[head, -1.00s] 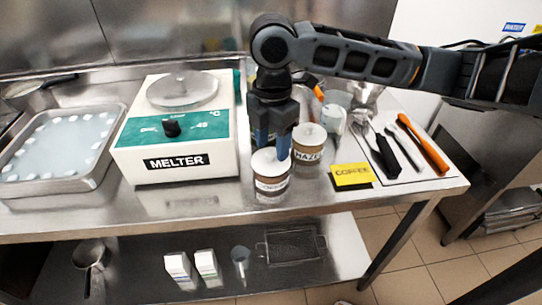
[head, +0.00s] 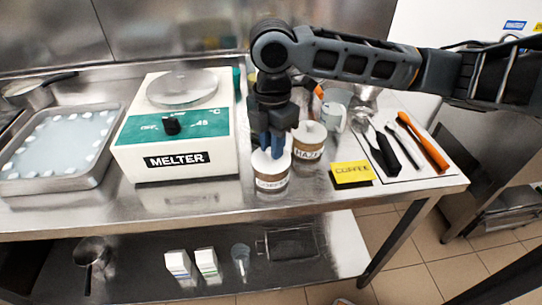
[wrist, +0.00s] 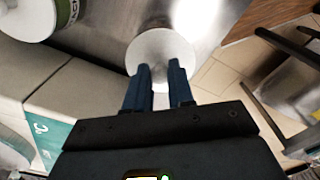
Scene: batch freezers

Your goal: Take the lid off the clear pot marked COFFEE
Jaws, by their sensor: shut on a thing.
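The clear pot (head: 272,184) with brown contents and a white label stands near the front edge of the steel table; its label is small and blurred. Its white round lid (head: 271,163) sits on top, and I see no clear gap under it. In the wrist view the lid (wrist: 160,48) hides the pot below. My gripper (head: 271,152) points down from above, its blue fingers shut on the lid. The fingers also show in the wrist view (wrist: 158,75), at the lid's near side.
A second lidded pot marked HAZEL (head: 308,148) stands close behind to the right. The MELTER machine (head: 178,130) is close on the left. A yellow COFFEE card (head: 351,174) lies to the right, before a mat with tools (head: 398,150). A steel tray (head: 60,150) is far left.

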